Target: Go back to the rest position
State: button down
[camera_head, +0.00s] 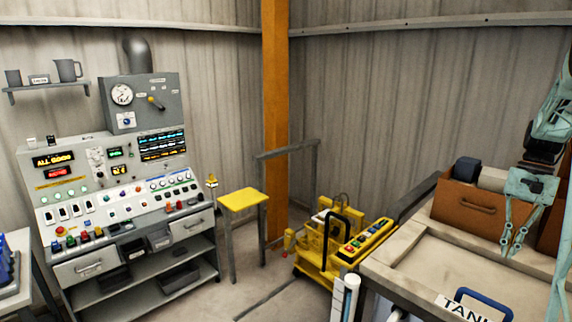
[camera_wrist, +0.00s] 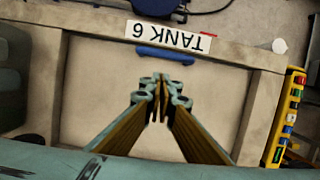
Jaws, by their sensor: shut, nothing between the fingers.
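My gripper (camera_head: 512,249) is at the right of the head view, pointing down above the pale covered top of a tank. Its fingers are shut and hold nothing. In the wrist view the fingertips (camera_wrist: 161,84) meet above the pale tank lid (camera_wrist: 90,78). A label reading "TANK 6" (camera_wrist: 169,36) shows upside down there, beside a blue handle (camera_wrist: 178,57). In the head view the label (camera_head: 462,308) is partly cut off, and the blue handle (camera_head: 484,299) shows at the lower edge.
A brown drawer box (camera_head: 470,210) with dark and grey items stands behind the tank, close to my gripper. A yellow machine (camera_head: 325,245) with coloured buttons, a yellow stool (camera_head: 244,199) and a grey control console (camera_head: 125,200) stand further left. Some floor between them is clear.

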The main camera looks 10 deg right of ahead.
jog(key=w+a+r+n+t+h+b, duration=0.1)
jog(key=w+a+r+n+b, duration=0.15)
jog(key=a+r, duration=0.45)
jog(key=w+a+r+n+h+b, duration=0.2)
jog(key=a+r+n, duration=0.1)
jog(key=a, duration=0.8)
jog(key=s+a+r+n+t+h+b, duration=0.1)
jog(key=s+a+r+n+t+b, duration=0.1)
jog(key=a, duration=0.6)
jog(key=s+a+r+n+t+b, duration=0.1)
jog(key=s+a+r+n+b, duration=0.15)
jog(key=a, duration=0.65)
jog(key=s+a+f+b, duration=0.2)
jog(key=s+a+f, duration=0.2)
jog(key=s+a, duration=0.7)
jog(key=s+a+f+n+t+y+b, duration=0.1)
jog(key=s+a+f, duration=0.4)
jog(key=s+a, duration=0.6)
jog(key=shift+s+f+t+y+b, duration=0.25)
jog(key=shift+s+b, duration=0.45)
jog(key=shift+s, duration=0.9)
jog(key=shift+r, duration=0.15)
